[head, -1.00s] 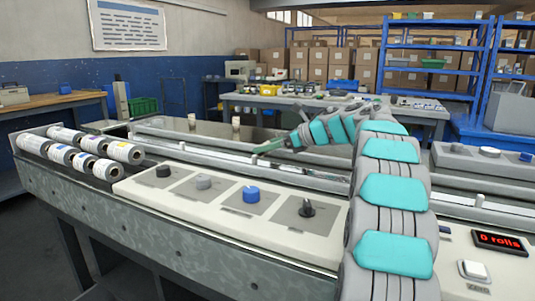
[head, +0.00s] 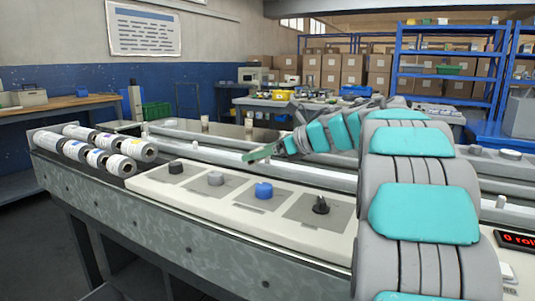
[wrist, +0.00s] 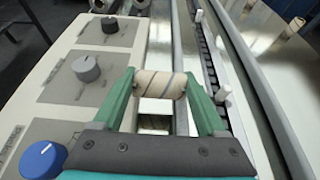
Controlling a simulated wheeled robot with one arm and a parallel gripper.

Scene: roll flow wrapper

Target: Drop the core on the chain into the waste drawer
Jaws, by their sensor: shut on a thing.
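The core (wrist: 160,84) is a short, cream-coloured tube with dark diagonal stripes. In the wrist view it lies crosswise between the two green fingers of my gripper (wrist: 160,90), which is shut on it. In the head view my gripper (head: 262,153) is over the machine's channel behind the control panel; the core cannot be made out there. The chain (wrist: 212,65), with upright white pegs, runs to the right of the held core in the wrist view. I cannot make out the waste drawer in either view.
The control panel (head: 148,184) carries several knobs, including a blue one (head: 264,190). Several wrapped rolls (head: 97,158) lie at the machine's left end. Metal rails (head: 300,171) run along the channel. A red display (head: 518,239) is at the right.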

